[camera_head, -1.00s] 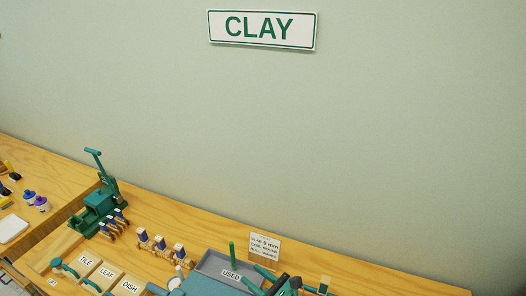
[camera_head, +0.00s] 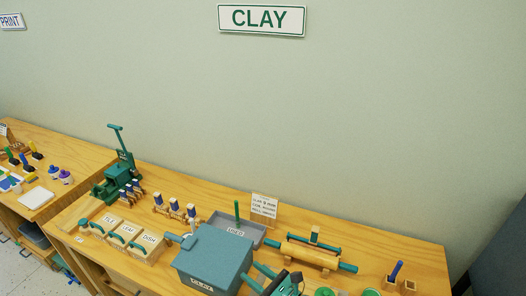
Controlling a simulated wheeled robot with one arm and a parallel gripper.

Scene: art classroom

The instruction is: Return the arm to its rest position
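A dark piece with teal bars (camera_head: 287,284) shows at the bottom edge, right of the blue-grey box. It may be the end of my arm, but it is cut off by the frame. I cannot make out two fingertips or anything held between them. The rest of my arm is out of view.
The wooden clay table holds a blue-grey box (camera_head: 212,262), a grey USED tray (camera_head: 251,228), a roller with teal handles (camera_head: 312,252), TILE, LEAF and DISH blocks (camera_head: 125,239) and a green press (camera_head: 118,180). A dark panel (camera_head: 500,250) stands at the right.

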